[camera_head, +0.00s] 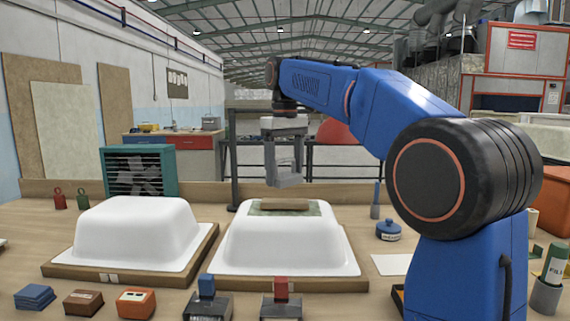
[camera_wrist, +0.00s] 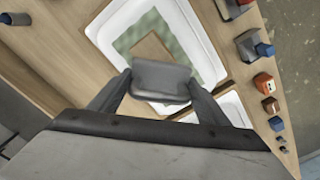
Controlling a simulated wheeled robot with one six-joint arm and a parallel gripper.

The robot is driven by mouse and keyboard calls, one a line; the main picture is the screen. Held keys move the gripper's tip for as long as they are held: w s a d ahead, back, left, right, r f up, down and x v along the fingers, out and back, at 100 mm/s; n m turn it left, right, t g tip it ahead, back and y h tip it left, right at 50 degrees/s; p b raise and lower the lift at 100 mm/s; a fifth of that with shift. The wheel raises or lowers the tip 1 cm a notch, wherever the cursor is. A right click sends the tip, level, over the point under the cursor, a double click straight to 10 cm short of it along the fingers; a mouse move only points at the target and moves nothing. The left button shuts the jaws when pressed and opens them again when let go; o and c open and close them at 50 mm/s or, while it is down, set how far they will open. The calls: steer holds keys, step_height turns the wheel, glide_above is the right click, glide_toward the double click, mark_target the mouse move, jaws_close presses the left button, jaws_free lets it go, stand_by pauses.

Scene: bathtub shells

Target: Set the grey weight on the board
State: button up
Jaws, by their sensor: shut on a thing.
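My gripper (camera_head: 285,165) is shut on the grey weight (camera_head: 289,181) and holds it in the air above the right-hand white tub shell (camera_head: 285,245). The brown board (camera_head: 285,204) lies flat on a green patch (camera_head: 312,210) on top of that shell. A gap shows between the weight and the board. In the wrist view the weight (camera_wrist: 161,76) sits between the fingers of my gripper (camera_wrist: 160,86). It hides the near end of the board (camera_wrist: 149,48), which lies on the green patch (camera_wrist: 172,28).
A second white tub shell (camera_head: 135,230) stands on the left, with a teal fan heater (camera_head: 140,171) behind it. Clamps, blocks and an orange box (camera_head: 136,303) line the bench's front. A blue-lidded pot (camera_head: 388,230) and a white sheet (camera_head: 397,265) lie right of the shell.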

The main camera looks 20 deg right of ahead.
mark_target(285, 186)
steer(key=shift+f, duration=2.2)
steer(key=o, duration=1.9)
steer(key=shift+o, duration=0.2)
step_height(285, 186, up, 12)
steer(key=shift+s, duration=0.1)
